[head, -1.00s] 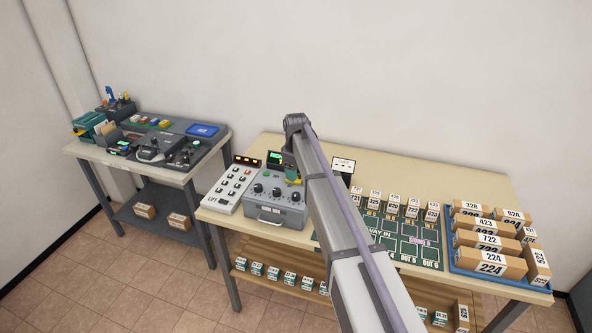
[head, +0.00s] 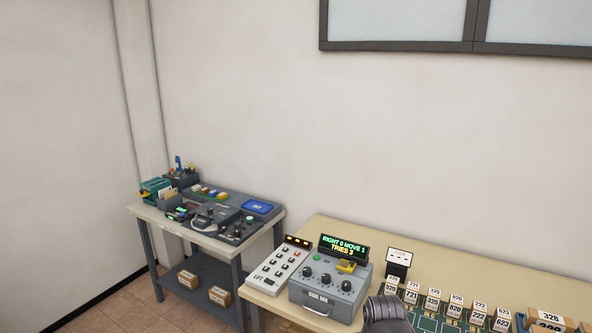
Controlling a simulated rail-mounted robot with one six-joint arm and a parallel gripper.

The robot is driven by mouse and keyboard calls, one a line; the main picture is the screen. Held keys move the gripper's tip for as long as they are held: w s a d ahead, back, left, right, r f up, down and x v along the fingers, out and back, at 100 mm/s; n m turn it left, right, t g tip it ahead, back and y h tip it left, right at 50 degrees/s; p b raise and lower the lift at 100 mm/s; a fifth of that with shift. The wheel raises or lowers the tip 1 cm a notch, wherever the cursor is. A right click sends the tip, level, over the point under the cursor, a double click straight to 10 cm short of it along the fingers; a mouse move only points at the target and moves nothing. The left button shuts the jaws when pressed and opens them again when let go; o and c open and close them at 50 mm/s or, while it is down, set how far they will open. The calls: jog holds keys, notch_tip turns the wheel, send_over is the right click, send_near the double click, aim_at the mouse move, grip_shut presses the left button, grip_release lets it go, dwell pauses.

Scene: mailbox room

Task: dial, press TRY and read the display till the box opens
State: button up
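The grey box (head: 330,293) stands on the tan table, with three black dials on its sloped top. A small green button (head: 316,257) and a yellow piece (head: 346,266) are on its upper part. The display (head: 344,247) behind it reads "RIGHT 0 MOVE 1" and "TRIES 3". The front with its handle (head: 318,305) looks shut. Dial settings are too small to read. Only a dark rounded part of my arm shows at the bottom edge, right of the box. My gripper's fingers are out of view.
A white keypad panel (head: 276,267) stands left of the box, close beside it. A small sign (head: 398,259) stands to the right. Several numbered small boxes stand on the green board (head: 426,322). A side table (head: 150,212) with devices is at the left.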

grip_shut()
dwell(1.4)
